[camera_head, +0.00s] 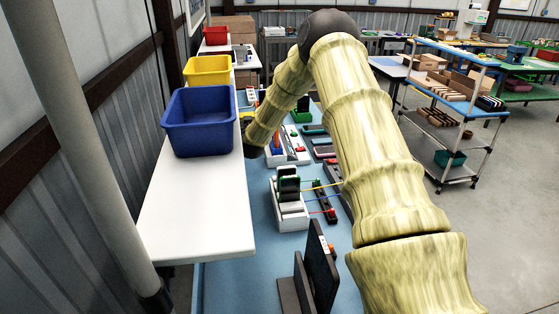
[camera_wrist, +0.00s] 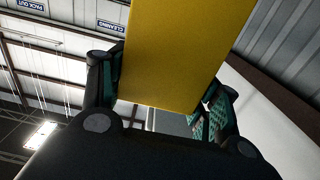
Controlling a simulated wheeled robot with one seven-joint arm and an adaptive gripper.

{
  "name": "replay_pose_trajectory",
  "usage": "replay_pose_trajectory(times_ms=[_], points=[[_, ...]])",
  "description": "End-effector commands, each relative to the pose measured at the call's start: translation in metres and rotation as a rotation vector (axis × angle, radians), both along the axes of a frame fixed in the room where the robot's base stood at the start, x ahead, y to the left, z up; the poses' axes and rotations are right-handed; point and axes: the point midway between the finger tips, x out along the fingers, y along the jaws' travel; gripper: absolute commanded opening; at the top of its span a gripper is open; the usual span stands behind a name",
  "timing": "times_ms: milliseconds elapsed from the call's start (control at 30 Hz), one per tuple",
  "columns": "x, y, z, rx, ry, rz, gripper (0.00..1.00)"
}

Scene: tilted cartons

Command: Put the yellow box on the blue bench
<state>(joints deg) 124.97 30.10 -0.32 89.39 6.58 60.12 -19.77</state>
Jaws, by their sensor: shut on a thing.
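The yellow box (camera_wrist: 185,55) fills the upper middle of the wrist view, between the two fingers of my gripper (camera_wrist: 163,92). The gripper is shut on it, with teal pads at its sides. In the head view my arm bends down to the left, and its dark end is beside the blue bin. The gripper and held box are mostly hidden there; only a small yellow patch shows by the bin. The blue bench (camera_head: 262,257) runs below and to the right of a white shelf.
The white shelf (camera_head: 197,215) carries a blue bin (camera_head: 200,125), a yellow bin (camera_head: 207,70) and a red bin (camera_head: 215,36). On the bench are a white rack (camera_head: 292,219), a dark upright panel (camera_head: 320,265) and several other items. The bench's near left part is clear.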

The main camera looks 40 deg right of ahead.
Motion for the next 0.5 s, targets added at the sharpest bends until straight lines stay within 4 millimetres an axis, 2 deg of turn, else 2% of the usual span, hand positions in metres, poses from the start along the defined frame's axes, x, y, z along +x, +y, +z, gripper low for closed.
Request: replay_pose_trajectory(times_ms=[33, 200, 500], points=[[0.0, 0.0, -0.016, 0.0, 0.0, 0.0, 0.34], [0.0, 0.0, -0.04, -0.001, -0.001, 0.0, 0.34], [0.0, 0.0, -0.056, 0.0, 0.0, 0.0, 0.34]])
